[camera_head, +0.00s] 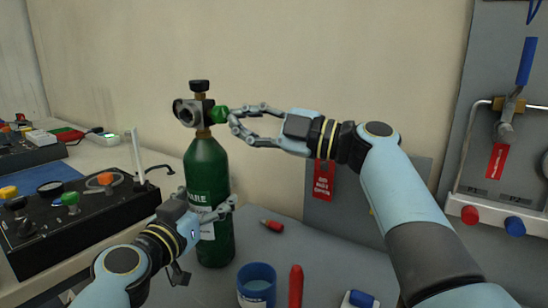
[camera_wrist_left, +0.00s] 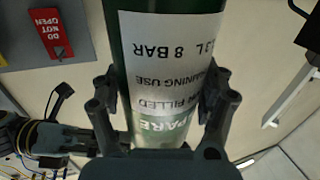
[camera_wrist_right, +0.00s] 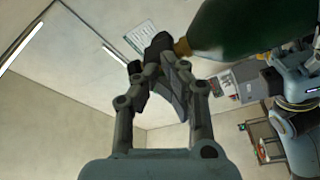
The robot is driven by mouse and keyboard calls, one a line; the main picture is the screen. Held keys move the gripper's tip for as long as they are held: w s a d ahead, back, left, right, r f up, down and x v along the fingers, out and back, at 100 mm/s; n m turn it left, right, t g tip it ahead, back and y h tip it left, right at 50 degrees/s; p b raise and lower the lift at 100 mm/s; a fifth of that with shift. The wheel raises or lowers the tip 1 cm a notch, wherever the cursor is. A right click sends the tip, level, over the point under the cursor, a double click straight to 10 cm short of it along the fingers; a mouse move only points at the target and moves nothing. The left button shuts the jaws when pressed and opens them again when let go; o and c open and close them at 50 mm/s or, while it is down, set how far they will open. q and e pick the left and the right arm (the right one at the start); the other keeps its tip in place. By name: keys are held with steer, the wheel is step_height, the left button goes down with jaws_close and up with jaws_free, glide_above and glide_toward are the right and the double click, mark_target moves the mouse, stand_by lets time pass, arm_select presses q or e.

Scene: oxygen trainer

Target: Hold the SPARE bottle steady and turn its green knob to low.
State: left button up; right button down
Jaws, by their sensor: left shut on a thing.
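The SPARE bottle (camera_head: 207,170) is dark green and stands upright on the grey table, with a black-topped grey regulator (camera_head: 190,112) on its neck. The green knob (camera_head: 220,114) sticks out from the regulator's right side. My left gripper (camera_head: 207,210) is shut on the bottle's body; the left wrist view shows its fingers on both sides of the white label (camera_wrist_left: 165,60). My right gripper (camera_head: 235,120) is open, with its fingertips just right of the knob. In the right wrist view the fingers (camera_wrist_right: 162,82) cover part of the regulator, and the green knob is hidden; contact is unclear.
A blue cup (camera_head: 256,285), a red marker (camera_head: 296,287) and a small red item (camera_head: 272,225) are on the table near the bottle. A black control panel (camera_head: 85,220) stands at left. A grey wall panel (camera_head: 500,130) with pipes and valves is at right.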

steer(key=shift+s+a+f, duration=0.25)
steer(key=shift+f, duration=0.05)
stand_by(0.6)
steer(key=shift+w, duration=0.1)
steer(key=v, duration=0.6)
steer(key=shift+s+r, duration=0.25)
steer(key=shift+s, duration=0.1)
steer(key=w+a, duration=0.3)
steer(key=a, duration=0.2)
steer(key=shift+w+r, duration=0.25)
stand_by(0.4)
steer(key=shift+s+a+r, duration=0.15)
steer(key=shift+s+r, duration=0.05)
steer(key=shift+s, duration=0.1)
stand_by(0.6)
